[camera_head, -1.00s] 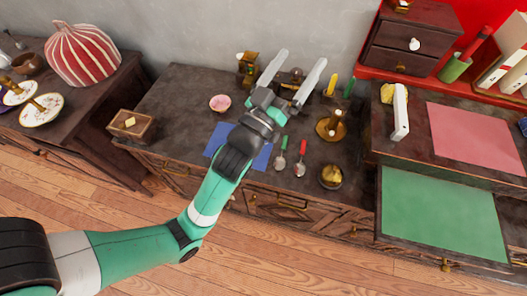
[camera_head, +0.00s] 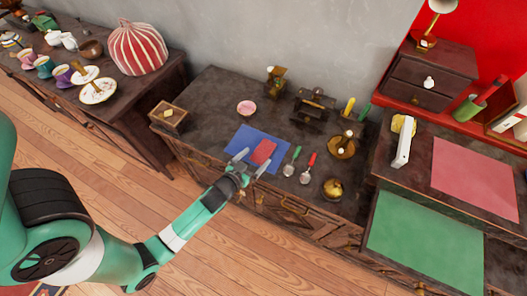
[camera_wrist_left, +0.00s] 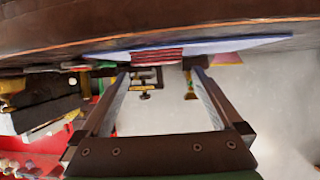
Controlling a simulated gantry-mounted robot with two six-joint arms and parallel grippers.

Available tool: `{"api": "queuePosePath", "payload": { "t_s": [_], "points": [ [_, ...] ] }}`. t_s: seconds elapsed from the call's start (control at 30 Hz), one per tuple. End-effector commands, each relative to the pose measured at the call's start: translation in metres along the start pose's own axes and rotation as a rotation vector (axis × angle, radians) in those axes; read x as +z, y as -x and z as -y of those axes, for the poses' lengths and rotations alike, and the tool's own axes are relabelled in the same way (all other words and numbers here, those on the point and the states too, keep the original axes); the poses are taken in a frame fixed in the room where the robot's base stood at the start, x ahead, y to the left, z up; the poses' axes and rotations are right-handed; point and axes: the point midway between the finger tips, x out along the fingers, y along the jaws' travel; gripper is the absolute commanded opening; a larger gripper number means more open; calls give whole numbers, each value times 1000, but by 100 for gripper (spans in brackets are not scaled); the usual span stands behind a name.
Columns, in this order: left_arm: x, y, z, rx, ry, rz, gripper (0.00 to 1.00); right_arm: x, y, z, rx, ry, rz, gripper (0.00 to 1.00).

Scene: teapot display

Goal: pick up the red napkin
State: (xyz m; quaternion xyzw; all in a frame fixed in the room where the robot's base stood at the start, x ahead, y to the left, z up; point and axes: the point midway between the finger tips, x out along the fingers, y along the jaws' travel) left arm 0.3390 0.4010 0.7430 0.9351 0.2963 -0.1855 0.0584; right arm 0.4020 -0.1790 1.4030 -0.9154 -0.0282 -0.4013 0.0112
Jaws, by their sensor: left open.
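The red napkin (camera_head: 264,150) lies folded on a blue mat (camera_head: 243,137) at the front of the dark cabinet top. My left gripper (camera_head: 250,161) is open and empty at the front edge of the cabinet, close to the napkin, with its fingers pointing towards it. The left wrist view is upside down: the napkin (camera_wrist_left: 158,54) shows as a thin red strip between and beyond the fingers (camera_wrist_left: 160,82), on the blue mat (camera_wrist_left: 258,44). I cannot tell the exact gap. My right gripper is not in view.
A green-handled spoon (camera_head: 290,168) and a red-handled spoon (camera_head: 307,175) lie just right of the mat. A pink bowl (camera_head: 246,107) stands behind it. A small wooden box (camera_head: 169,117) is at the left edge. A brass pot (camera_head: 333,188) stands front right.

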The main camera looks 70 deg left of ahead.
Motion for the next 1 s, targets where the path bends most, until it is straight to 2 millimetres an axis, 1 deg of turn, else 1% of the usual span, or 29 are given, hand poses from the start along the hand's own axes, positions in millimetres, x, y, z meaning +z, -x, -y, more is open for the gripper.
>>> {"api": "queuePosePath", "payload": {
  "t_s": [0.2,0.27,0.4,0.5,0.73,0.77,0.8,0.87,1.0],
  "points": [
    [-1,-9,0,0,1,-1,100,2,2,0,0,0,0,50],
    [-2,-18,0,0,1,-2,100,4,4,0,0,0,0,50],
    [-4,-44,-1,0,1,-1,100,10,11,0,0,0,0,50],
    [-4,-54,-1,0,1,0,100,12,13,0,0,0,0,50],
    [-6,-56,-1,1,1,0,100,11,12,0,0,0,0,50],
    [-6,-56,-1,1,1,0,96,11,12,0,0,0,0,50],
    [-6,-56,-1,1,1,0,89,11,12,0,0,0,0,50],
    [-6,-56,-1,1,0,0,78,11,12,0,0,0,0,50],
    [-6,-56,-1,1,0,0,53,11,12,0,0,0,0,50]
  ]
}}
